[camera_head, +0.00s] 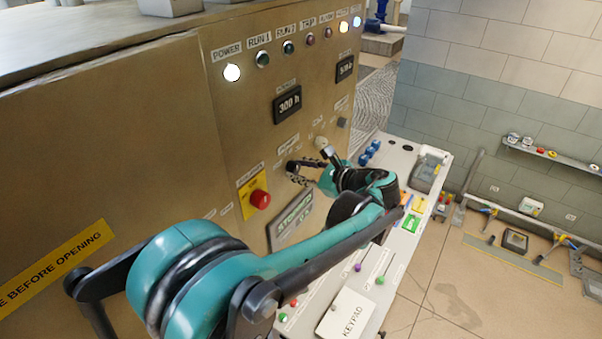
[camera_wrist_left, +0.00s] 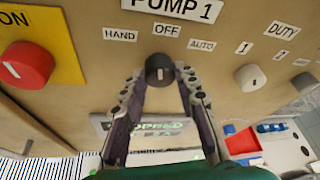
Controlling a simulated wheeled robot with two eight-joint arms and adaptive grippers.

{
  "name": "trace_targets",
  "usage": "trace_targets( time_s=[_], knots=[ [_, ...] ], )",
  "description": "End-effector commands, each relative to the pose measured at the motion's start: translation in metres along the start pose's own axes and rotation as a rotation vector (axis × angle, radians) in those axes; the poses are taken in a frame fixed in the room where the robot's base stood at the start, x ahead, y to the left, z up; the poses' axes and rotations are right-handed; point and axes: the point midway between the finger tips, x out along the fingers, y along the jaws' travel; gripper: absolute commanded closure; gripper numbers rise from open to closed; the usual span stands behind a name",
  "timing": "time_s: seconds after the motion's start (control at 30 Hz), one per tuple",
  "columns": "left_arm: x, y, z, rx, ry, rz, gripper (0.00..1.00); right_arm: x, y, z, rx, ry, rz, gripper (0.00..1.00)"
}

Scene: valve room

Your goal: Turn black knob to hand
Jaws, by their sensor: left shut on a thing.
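The black knob (camera_wrist_left: 158,70) sits on the brass-coloured panel under the PUMP 1 label. HAND is printed at its upper left, OFF above it and AUTO at its right. A small pale mark shows on its face, roughly upright, toward OFF. My left gripper (camera_wrist_left: 158,82) has one finger on each side of the knob and is shut on it. In the head view, my left gripper (camera_head: 297,172) reaches the panel at the knob, which is mostly hidden there by the fingers. My right gripper is not in view.
A red emergency button (camera_wrist_left: 27,65) on a yellow plate is left of the black knob. A pale DUTY knob (camera_wrist_left: 250,78) is at its right. The STOPPED display is below.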

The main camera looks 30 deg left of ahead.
Motion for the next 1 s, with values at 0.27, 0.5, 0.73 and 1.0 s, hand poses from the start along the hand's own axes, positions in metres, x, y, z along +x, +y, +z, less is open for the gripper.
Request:
trace_targets(
  time_s=[0.27,0.5,0.73,1.0],
  knots=[
    [0.001,0.003,-0.003,-0.216,-0.005,-0.092,0.99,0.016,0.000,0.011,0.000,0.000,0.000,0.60],
    [0.001,0.004,-0.003,-0.371,-0.009,-0.157,0.99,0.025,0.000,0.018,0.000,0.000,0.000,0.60],
    [0.001,0.004,-0.002,-0.464,-0.012,-0.194,0.99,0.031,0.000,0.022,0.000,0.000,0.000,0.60],
    [0.000,0.003,-0.002,-0.503,-0.012,-0.210,0.99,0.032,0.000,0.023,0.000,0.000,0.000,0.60]
  ],
)
